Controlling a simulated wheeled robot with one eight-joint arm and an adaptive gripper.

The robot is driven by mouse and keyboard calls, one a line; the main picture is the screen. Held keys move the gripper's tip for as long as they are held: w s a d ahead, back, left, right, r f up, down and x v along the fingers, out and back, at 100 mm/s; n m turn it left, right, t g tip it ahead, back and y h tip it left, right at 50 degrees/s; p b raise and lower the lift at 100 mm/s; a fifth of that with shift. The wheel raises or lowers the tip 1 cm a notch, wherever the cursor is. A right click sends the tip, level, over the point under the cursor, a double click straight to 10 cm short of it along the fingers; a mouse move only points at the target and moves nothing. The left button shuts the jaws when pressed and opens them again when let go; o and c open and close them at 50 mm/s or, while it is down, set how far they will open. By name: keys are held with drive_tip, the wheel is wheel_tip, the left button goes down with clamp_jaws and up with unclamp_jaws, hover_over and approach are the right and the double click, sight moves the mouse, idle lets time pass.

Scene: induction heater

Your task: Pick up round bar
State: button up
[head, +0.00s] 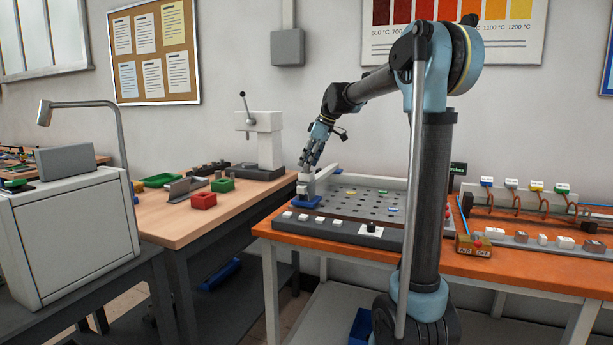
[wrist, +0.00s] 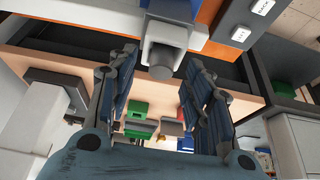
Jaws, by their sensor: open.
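A short grey round bar (wrist: 161,71) shows end-on in the wrist view, at a pale square block (wrist: 166,32). I cannot tell how deep it sits there. In the head view the pale block (head: 306,188) stands on a blue base (head: 306,202) at the left end of the heater bench; the bar is not clear there. My gripper (head: 308,164) points down just above this block. In the wrist view its fingers are spread, with the bar's end lying between the lines of the fingertips (wrist: 163,60). I see no grip on the bar.
A perforated panel (head: 365,204) lies right of the block, with a row of switches (head: 320,221) in front. A wooden table (head: 160,215) at left carries a press (head: 262,140), red box (head: 203,201) and green boxes. A gap separates the two tables.

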drive_tip(key=shift+w+a+f, duration=0.1)
drive_tip(key=shift+a+f, duration=0.2)
drive_tip(key=shift+f, duration=0.3)
clamp_jaws()
drive_tip(key=shift+r, duration=0.1)
wheel_tip(320, 180, up, 10)
idle(0.4)
